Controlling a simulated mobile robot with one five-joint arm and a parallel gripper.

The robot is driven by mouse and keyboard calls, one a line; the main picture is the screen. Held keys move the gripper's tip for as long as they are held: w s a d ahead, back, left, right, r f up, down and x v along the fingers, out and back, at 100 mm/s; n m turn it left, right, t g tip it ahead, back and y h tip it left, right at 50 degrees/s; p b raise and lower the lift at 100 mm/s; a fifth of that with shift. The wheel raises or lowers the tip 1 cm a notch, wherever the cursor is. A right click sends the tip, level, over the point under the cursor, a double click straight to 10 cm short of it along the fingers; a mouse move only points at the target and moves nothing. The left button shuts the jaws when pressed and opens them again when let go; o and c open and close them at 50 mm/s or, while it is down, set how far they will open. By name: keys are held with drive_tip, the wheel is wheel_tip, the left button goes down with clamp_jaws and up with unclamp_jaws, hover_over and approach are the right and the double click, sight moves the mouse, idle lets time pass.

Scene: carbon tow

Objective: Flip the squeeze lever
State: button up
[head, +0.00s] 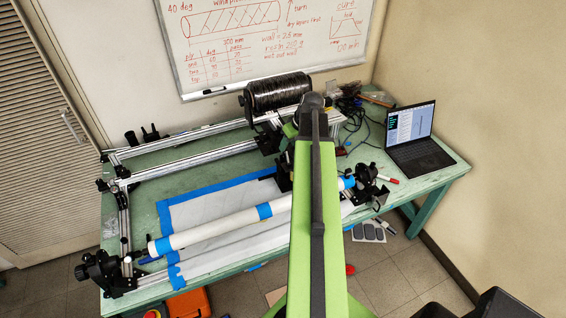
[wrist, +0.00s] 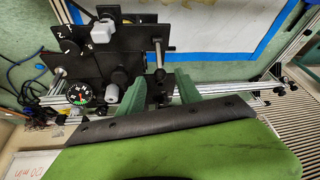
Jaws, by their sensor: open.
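In the wrist view a black plate assembly (wrist: 95,60) stands at the upper left, with white number marks, a white knob (wrist: 101,33) and a round dial (wrist: 79,93). A slim post with a pale tip (wrist: 158,52) rises at its right end; it may be the squeeze lever, but I cannot tell for sure. In the head view my green arm hides the gripper and most of this assembly.
A white tube with blue tape (head: 215,230) lies along the winding frame on the green table (head: 440,184). A black fibre spool (head: 278,92) sits at the back, and an open laptop (head: 416,145) stands at the right. Cables (head: 358,122) lie behind my arm.

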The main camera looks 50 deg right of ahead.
sight(287, 156)
drive_tip(key=b+x, duration=0.5)
drive_tip(key=x, duration=0.2)
drive_tip(key=shift+f, duration=0.2)
drive_tip(key=shift+c, duration=0.3)
clamp_jaws()
idle(0.6)
